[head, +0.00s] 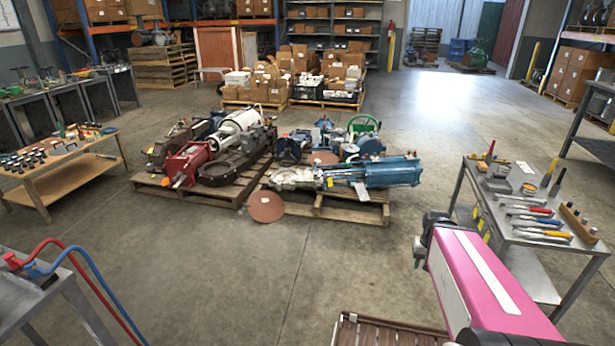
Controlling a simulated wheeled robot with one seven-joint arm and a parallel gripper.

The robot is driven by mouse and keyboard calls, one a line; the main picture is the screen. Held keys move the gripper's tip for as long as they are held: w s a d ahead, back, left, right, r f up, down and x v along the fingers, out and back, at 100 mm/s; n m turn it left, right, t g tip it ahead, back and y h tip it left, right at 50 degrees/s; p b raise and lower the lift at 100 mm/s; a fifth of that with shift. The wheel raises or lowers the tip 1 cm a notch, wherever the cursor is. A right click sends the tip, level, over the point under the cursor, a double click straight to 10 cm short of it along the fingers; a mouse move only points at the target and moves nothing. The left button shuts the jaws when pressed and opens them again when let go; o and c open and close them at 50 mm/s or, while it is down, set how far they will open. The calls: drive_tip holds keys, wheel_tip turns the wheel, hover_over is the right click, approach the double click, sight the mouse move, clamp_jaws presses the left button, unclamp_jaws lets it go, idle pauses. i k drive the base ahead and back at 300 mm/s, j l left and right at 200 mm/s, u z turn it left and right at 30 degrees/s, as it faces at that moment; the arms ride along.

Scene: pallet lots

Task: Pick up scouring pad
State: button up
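I cannot pick out a scouring pad for certain. A flat reddish-brown disc (266,206) leans at the front of the pallets, near the floor, and a similar disc (323,158) lies among the machine parts. My pink arm reaches in from the lower right. Its dark end, my gripper (420,250), hangs over open floor left of the right workbench, apart from every object. Its fingers are too small to read, and I see nothing clearly held.
Two wooden pallets (318,205) carry heavy machine parts mid-floor. The right metal workbench (490,222) holds hand tools. A wooden table (85,160) stands left, and a bench with red and blue hoses (25,300) lower left. A slatted wooden piece (385,332) lies in front. Centre floor is clear.

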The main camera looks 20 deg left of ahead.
sight(498, 176)
drive_tip(key=i+j+u, duration=0.1)
drive_tip(key=i+j, duration=0.15)
drive_tip(key=i+j+u, duration=0.1)
drive_tip(key=i+j, duration=0.15)
drive_tip(key=i, duration=0.25)
drive_tip(key=i+z, duration=0.4)
drive_tip(key=i+j+z, duration=0.4)
drive_tip(key=i, duration=0.15)
drive_tip(key=i+j+z, duration=0.25)
drive_tip(key=i+z, duration=0.15)
drive_tip(key=i+j+z, duration=0.25)
drive_tip(key=z, duration=0.2)
drive_tip(key=i+j+z, duration=0.45)
drive_tip(key=k+l, duration=0.05)
drive_tip(key=k, duration=0.05)
